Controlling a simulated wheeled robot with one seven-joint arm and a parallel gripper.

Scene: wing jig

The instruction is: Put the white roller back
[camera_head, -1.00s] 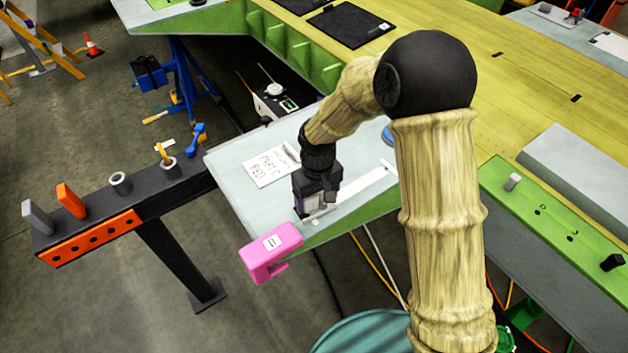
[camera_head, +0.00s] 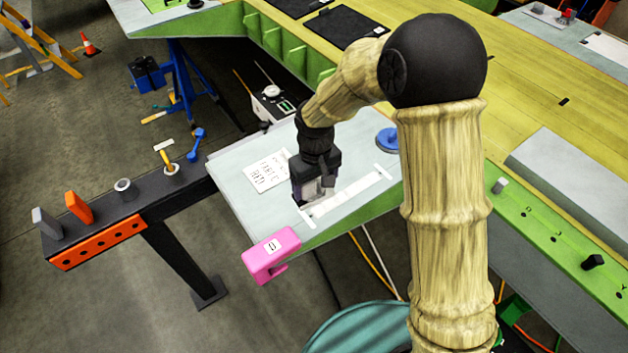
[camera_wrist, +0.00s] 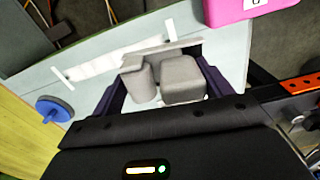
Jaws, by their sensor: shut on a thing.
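My gripper (camera_head: 312,198) points down, low over the near end of the pale grey panel (camera_head: 236,190). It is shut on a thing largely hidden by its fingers. In the wrist view, pale grey blocky shapes (camera_wrist: 180,80) sit between the dark fingers; I cannot tell which are pads and which are the held thing, or whether it is the white roller. On the black rack (camera_head: 143,205) at the left stand an empty-looking grey cup (camera_head: 123,187) and a cup with a yellow-handled, white-headed tool (camera_head: 164,146).
A pink clamp (camera_head: 270,254) sits on the panel's front edge. A white strip (camera_head: 348,194) and a lettered paper (camera_head: 266,172) lie on the panel, with a blue round tool (camera_head: 387,139) behind. The rack also holds a blue tool (camera_head: 197,142) and an orange wedge (camera_head: 79,207).

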